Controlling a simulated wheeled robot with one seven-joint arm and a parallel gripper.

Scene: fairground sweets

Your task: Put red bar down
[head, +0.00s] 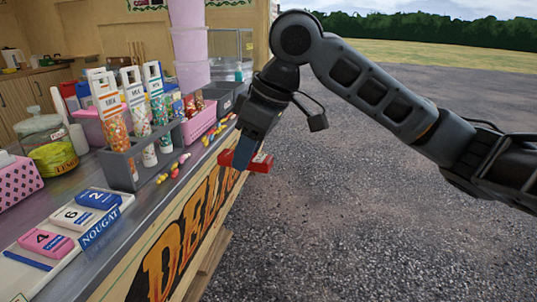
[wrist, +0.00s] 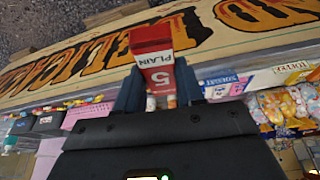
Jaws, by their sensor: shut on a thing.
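My gripper (head: 243,158) is shut on the red bar (head: 262,162). It holds the bar in the air just beyond the counter's front edge, over the gravel side. In the wrist view the red bar (wrist: 154,58) sits between my two fingers (wrist: 157,90), with a white label reading 5 and PLAIN upside down. A white tray marked NOUGAT (head: 97,232) lies on the counter at the lower left. In it lie a pink bar numbered 4 (head: 46,243), a white bar numbered 6 (head: 73,217) and a blue bar numbered 2 (head: 98,197).
A grey rack (head: 121,166) of tall sweet tubes stands on the counter (head: 110,272), with loose sweets (head: 178,166) beside it. Behind are a glass jar (head: 47,143), a pink basket (head: 199,123) and stacked pink tubs (head: 190,42). Open gravel (head: 330,240) lies right of the counter.

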